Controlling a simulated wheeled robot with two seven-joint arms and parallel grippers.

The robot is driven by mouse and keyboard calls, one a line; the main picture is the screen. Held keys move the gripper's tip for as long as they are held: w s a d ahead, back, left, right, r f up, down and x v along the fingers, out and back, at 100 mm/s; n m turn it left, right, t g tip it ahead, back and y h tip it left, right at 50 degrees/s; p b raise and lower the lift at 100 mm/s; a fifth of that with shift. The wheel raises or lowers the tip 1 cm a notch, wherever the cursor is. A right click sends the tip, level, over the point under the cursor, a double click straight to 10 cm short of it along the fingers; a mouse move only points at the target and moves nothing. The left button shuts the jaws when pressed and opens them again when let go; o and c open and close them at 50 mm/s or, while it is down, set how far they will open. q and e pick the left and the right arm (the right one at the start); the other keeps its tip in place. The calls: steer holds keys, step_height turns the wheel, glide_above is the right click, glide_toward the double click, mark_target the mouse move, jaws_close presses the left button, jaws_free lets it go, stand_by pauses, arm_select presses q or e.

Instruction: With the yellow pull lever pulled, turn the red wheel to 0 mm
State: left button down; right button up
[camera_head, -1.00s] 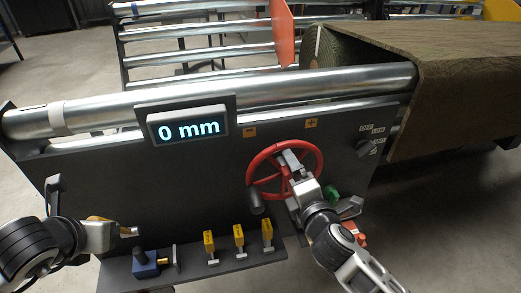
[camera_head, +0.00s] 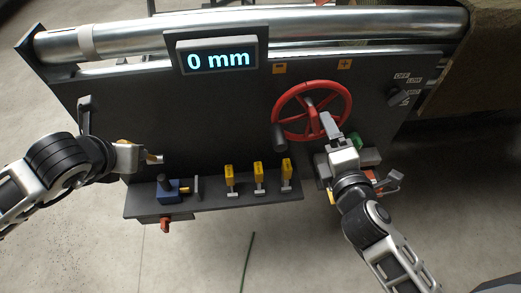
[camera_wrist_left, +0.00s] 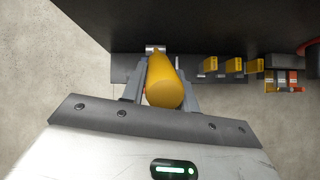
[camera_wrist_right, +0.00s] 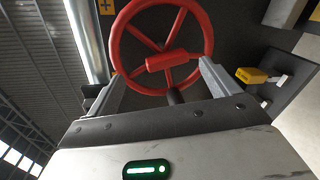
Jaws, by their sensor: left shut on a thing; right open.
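The red wheel (camera_head: 311,86) is on the dark panel's right half, with a dark knob (camera_head: 279,142) at its lower left. The display (camera_head: 217,60) reads 0 mm. My right gripper (camera_head: 327,120) is open at the wheel's lower right; in the right wrist view the wheel (camera_wrist_right: 207,35) shows beyond its spread fingers, with a red hub part between them. My left gripper (camera_wrist_left: 160,80) is shut on the yellow pull lever (camera_wrist_left: 165,88) at the panel's left. In the head view the lever (camera_head: 124,142) is mostly hidden by the gripper.
A ledge (camera_head: 215,202) below the panel carries a blue block (camera_head: 168,188) and several yellow-topped switches (camera_head: 258,170). A labelled dial (camera_head: 393,96) is at the right. A steel roller (camera_head: 270,33) runs along the top.

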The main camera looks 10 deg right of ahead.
mark_target(315, 126)
steer(key=s, duration=0.7)
steer(key=shift+s, duration=0.25)
stand_by(0.3)
steer(key=c, duration=0.4)
steer(key=shift+w+f+n, duration=0.1)
steer(key=shift+f+n, duration=0.05)
steer(key=shift+n, duration=0.25)
steer(key=c, duration=0.5)
steer(key=shift+w+f+n, duration=0.15)
steer(key=shift+f+n, duration=0.15)
steer(key=shift+n, duration=0.8)
steer(key=shift+c, duration=0.9)
steer(key=w+n, duration=0.4)
steer(key=n, duration=0.1)
steer(key=w+f+n+t, duration=0.1)
steer(key=w+n, duration=0.4)
steer(key=w+a+n, duration=0.1)
steer(key=w+n, duration=0.3)
steer(key=n, duration=0.1)
steer(key=shift+w+f+t, duration=0.35)
steer(key=shift+t, duration=0.05)
